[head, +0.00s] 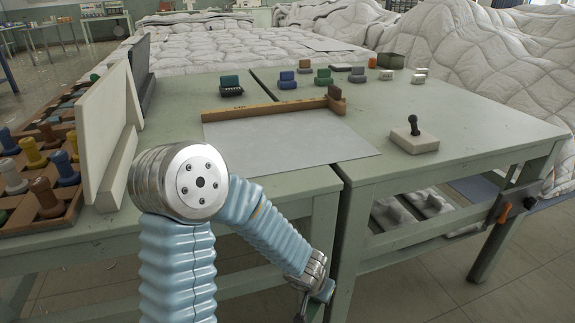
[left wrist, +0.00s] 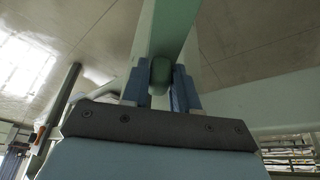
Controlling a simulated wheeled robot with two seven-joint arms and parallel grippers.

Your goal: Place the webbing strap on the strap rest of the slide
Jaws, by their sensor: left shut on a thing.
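My left gripper (head: 306,303) hangs low at the front edge of the near table, below the tabletop, partly cut off by the frame's bottom. In the left wrist view its two blue-grey fingers (left wrist: 160,88) are shut on a dark green rounded piece (left wrist: 160,72). I cannot tell whether this piece is the webbing strap. A wooden bar (head: 262,110) lies along the back of a grey sheet (head: 285,142), with a brown block (head: 335,93) at its right end. I cannot tell whether this is the slide with its strap rest. My right gripper is not in view.
Small coloured blocks, such as a green one (head: 231,86), stand behind the bar. A pale block with a black knob (head: 414,143) sits at right. An upright white board (head: 104,125) and a peg tray (head: 50,190) stand at left. Duvets (head: 470,55) heap behind.

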